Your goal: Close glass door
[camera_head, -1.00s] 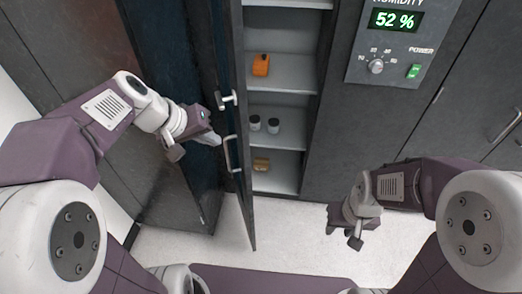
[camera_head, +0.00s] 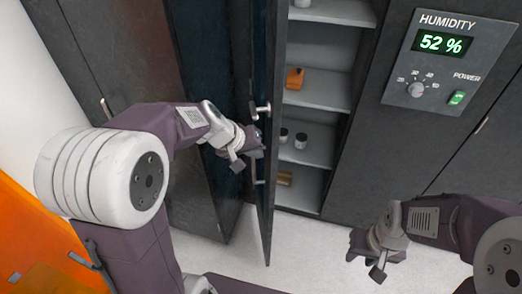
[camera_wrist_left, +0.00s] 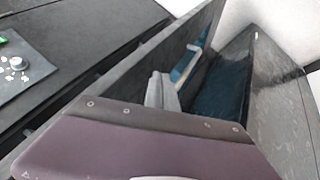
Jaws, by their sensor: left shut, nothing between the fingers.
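The glass door (camera_head: 268,205) stands open from the cabinet (camera_head: 348,150), seen nearly edge-on in the head view, with a dark frame and dark blue glass. A metal latch (camera_head: 260,108) sits on it above the gripper, and a handle partly shows below. My left gripper (camera_head: 254,146) is shut and empty, at the left face of the door between the latch and handle; contact cannot be told. In the left wrist view, a grey finger (camera_wrist_left: 163,92) overlaps the door with its blue glass (camera_wrist_left: 186,70). My right gripper (camera_head: 366,264) hangs away from the door at lower right; its jaw opening is unclear.
The cabinet shelves hold an orange item (camera_head: 295,78), small dark-lidded jars (camera_head: 300,141) and a brown item (camera_head: 285,178). A humidity panel (camera_head: 450,62) reads 52 %. Pale floor (camera_head: 315,245) is clear in front. Dark panels flank the door on the left.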

